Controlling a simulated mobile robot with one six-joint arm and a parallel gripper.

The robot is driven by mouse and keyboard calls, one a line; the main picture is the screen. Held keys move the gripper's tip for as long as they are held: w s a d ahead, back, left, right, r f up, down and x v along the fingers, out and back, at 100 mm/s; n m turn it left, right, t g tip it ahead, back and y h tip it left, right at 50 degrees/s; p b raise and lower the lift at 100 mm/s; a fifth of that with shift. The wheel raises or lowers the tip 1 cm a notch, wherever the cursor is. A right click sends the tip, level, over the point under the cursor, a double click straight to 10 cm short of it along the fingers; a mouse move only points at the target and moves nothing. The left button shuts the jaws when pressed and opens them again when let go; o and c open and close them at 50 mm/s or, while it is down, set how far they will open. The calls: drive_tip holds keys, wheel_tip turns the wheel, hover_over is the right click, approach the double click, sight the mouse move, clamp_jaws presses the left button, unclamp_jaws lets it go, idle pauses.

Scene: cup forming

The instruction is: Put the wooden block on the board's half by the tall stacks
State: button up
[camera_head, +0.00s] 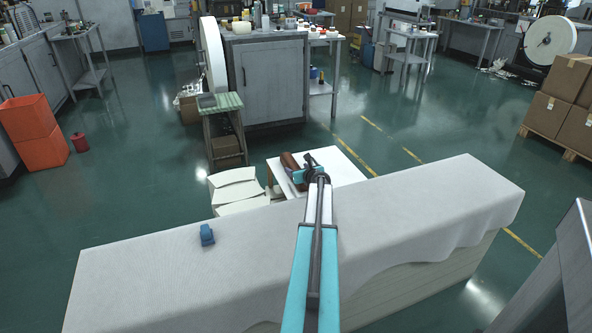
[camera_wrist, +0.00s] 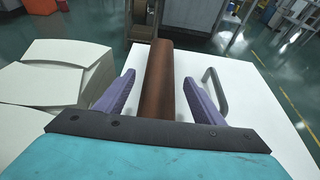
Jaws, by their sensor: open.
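A brown, rounded, long wooden block (camera_wrist: 160,65) lies on the white board (camera_wrist: 254,100) in the wrist view. In the head view the block (camera_head: 290,161) is on the left part of the board (camera_head: 345,168), on the side of the white stacks (camera_head: 235,186). The stacks (camera_wrist: 60,80) fill the left of the wrist view. My gripper (camera_wrist: 159,80) is open, its purple fingers on either side of the block with gaps showing. The near end of the block is hidden behind my gripper. In the head view my gripper (camera_head: 305,172) is over the board.
A grey bent handle (camera_wrist: 214,92) is on the board right of my gripper. A cloth-covered table (camera_head: 150,265) lies in front, with a small blue object (camera_head: 207,235) on it. A green-topped stand (camera_head: 220,103) is behind the stacks. Floor right of the board is open.

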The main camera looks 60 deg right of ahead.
drive_tip(key=v, duration=1)
drive_tip(key=shift+r, duration=0.1)
idle(0.8)
